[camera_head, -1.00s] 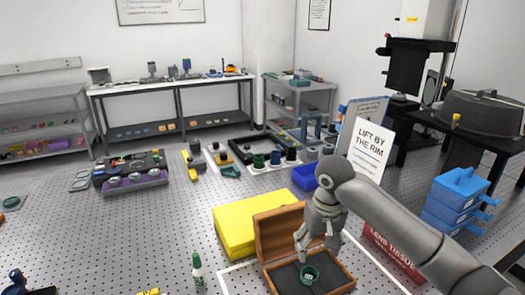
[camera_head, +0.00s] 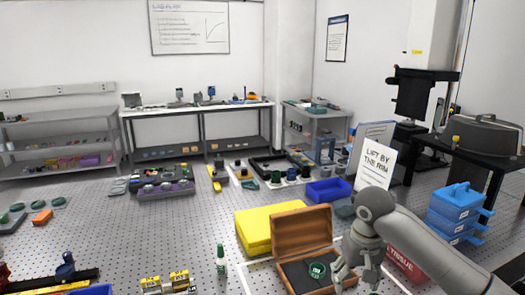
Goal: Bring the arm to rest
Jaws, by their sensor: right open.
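My right arm comes in from the right edge. Its gripper (camera_head: 354,282) is open and empty, low over the right side of the open wooden box (camera_head: 302,229). A small green-rimmed round piece (camera_head: 317,270) lies on the box's dark lining, just left of the gripper and apart from it. The gripper hides part of the box's right side. My left gripper is not in view.
A yellow case (camera_head: 253,232) stands behind the wooden box, and a green-capped bottle (camera_head: 221,262) to its left. A sign (camera_head: 377,160), a red box (camera_head: 405,262) and blue stacked boxes (camera_head: 453,210) stand near my right arm.

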